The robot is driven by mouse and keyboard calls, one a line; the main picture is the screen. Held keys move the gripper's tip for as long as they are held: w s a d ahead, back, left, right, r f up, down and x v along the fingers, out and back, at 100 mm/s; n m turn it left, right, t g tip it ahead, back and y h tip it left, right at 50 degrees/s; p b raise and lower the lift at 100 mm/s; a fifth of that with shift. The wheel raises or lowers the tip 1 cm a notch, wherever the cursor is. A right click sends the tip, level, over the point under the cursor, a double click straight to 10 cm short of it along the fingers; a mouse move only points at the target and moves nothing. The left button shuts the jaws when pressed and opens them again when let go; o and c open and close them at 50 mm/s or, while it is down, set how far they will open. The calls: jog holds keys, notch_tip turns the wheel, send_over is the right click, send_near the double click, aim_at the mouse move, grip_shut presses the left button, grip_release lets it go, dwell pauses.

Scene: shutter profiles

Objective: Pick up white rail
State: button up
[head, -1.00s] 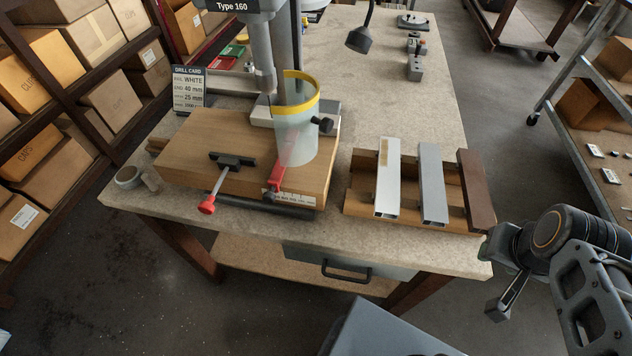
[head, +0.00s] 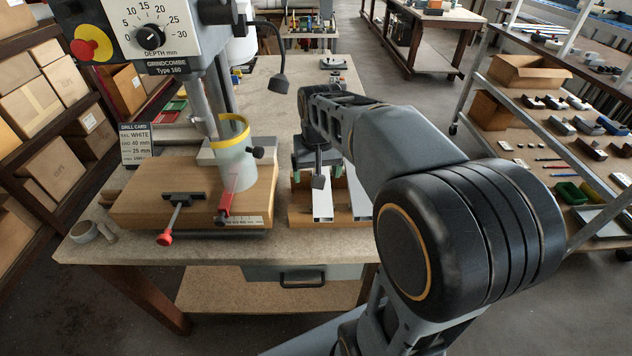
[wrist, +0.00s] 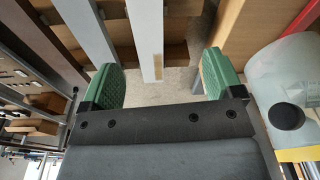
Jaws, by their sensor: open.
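The white rail (head: 322,207) lies on a wooden rack on the bench, partly hidden behind my gripper in the head view. In the wrist view the white rail (wrist: 147,35) has a tan patch near its far end. My gripper (head: 318,172) is open and empty, pointing down over the rack. Its green pads stand apart on both sides of the white rail's end in the wrist view (wrist: 160,65). I cannot tell how high above the rail the pads are.
A grey rail (head: 359,199) lies beside the white one; a brown rail (wrist: 47,38) lies beyond it. A wooden board (head: 130,208) with a red-handled clamp (head: 224,207) and a clear drill guard (head: 236,170) stand close left of the rack. A mug (head: 90,231) sits at the left corner.

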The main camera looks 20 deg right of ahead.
jog(key=w+d+r+m+g+p, duration=0.1)
jog(key=w+d+m+p, duration=0.1)
jog(key=w+d, duration=0.4)
jog(key=f, duration=0.5)
jog(key=w+f, duration=0.1)
jog(key=f, duration=0.1)
jog(key=shift+a+f, duration=0.15)
jog(key=shift+a, duration=0.2)
jog(key=shift+w+a+f+p, duration=0.15)
jog(key=shift+f+p, duration=0.2)
jog(key=shift+f, duration=1.25)
jog(key=shift+w+f+p, duration=0.1)
jog(key=shift+f+p, duration=0.2)
jog(key=shift+f, duration=1.25)
jog(key=shift+c, duration=0.4)
jog(key=c, duration=1)
jog(key=shift+r, duration=0.1)
